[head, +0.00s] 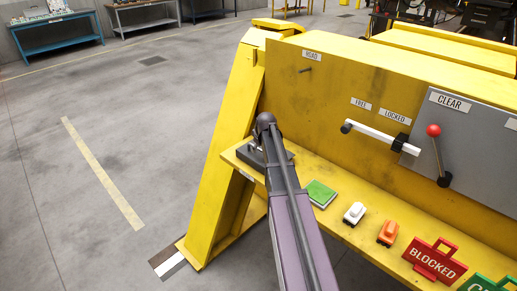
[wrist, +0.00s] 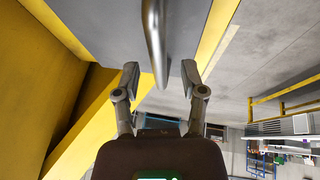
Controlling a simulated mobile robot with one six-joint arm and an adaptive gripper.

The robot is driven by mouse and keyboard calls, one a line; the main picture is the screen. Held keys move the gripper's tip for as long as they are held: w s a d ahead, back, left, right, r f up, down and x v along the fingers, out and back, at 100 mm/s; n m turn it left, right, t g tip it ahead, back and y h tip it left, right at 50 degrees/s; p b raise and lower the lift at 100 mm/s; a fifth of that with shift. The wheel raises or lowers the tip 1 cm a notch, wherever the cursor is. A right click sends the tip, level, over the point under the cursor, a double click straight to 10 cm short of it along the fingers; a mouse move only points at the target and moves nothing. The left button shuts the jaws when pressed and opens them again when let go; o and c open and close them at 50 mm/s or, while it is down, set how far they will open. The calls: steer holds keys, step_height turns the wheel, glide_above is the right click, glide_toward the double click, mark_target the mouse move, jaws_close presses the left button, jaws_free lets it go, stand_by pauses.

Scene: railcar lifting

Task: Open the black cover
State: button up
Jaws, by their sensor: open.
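A dark, flat item (head: 280,154) lies on the left end of the yellow shelf in the head view, partly behind my arm. It may be the black cover, but I cannot tell for sure or see whether it is closed. In the wrist view my gripper (wrist: 160,76) is open, with one finger on each side of the picture's middle. A grey metal bar (wrist: 154,32) with a rounded end reaches down between the fingertips. It looks apart from both fingers, and I cannot tell what it belongs to.
The yellow shelf (head: 236,161) also holds a green block (head: 320,193), a white toy car (head: 355,213), an orange one (head: 388,233) and a red BLOCKED tag (head: 434,261). A white bar (head: 375,137) and a red-knobbed lever (head: 437,153) stick out above. Floor at left is clear.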

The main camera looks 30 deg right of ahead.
jaws_close()
steer(key=shift+w+r+p, duration=0.1)
steer(key=shift+r+p, duration=0.15)
steer(key=shift+p, duration=0.05)
